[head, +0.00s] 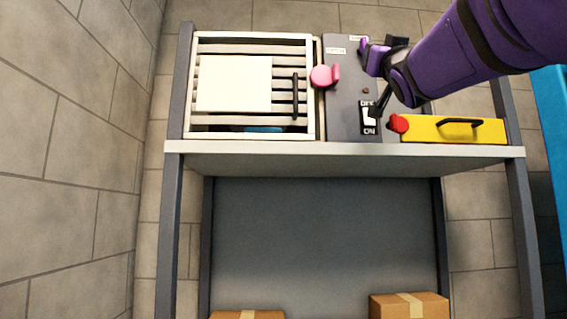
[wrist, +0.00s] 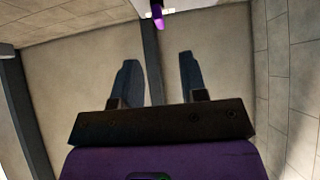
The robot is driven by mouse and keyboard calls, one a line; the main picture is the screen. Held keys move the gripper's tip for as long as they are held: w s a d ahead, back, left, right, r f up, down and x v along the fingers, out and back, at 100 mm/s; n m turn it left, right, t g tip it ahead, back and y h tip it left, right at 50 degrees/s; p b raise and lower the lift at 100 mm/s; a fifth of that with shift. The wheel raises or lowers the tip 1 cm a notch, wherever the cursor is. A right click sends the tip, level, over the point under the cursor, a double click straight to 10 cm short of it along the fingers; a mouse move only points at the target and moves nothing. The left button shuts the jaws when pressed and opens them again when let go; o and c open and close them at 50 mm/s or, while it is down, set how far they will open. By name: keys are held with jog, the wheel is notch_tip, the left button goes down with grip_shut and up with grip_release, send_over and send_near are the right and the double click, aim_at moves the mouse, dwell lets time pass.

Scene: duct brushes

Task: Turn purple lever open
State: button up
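The purple lever (wrist: 157,18) shows at the top edge of the wrist view, beside a white surface. It lies beyond my fingertips, roughly in line with the gap between them. My gripper (wrist: 158,60) is open, with two dark fingers spread apart and nothing between them. In the head view, my purple arm comes in from the upper right and its dark wrist hangs over the grey panel (head: 345,85). A small purple piece (head: 364,46) shows beside the wrist there; I cannot tell for sure whether it is the lever. My arm hides part of the panel.
A slatted crate (head: 188,85) with a white plate (head: 234,83) and black handle (head: 295,96) stands left on the table (head: 340,149). A black-and-white switch (head: 368,118), red knob (head: 398,123) and yellow box (head: 485,131) are near the front edge.

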aim_at(363, 48)
jog(key=x, duration=1)
dwell(0.3)
grip_shut()
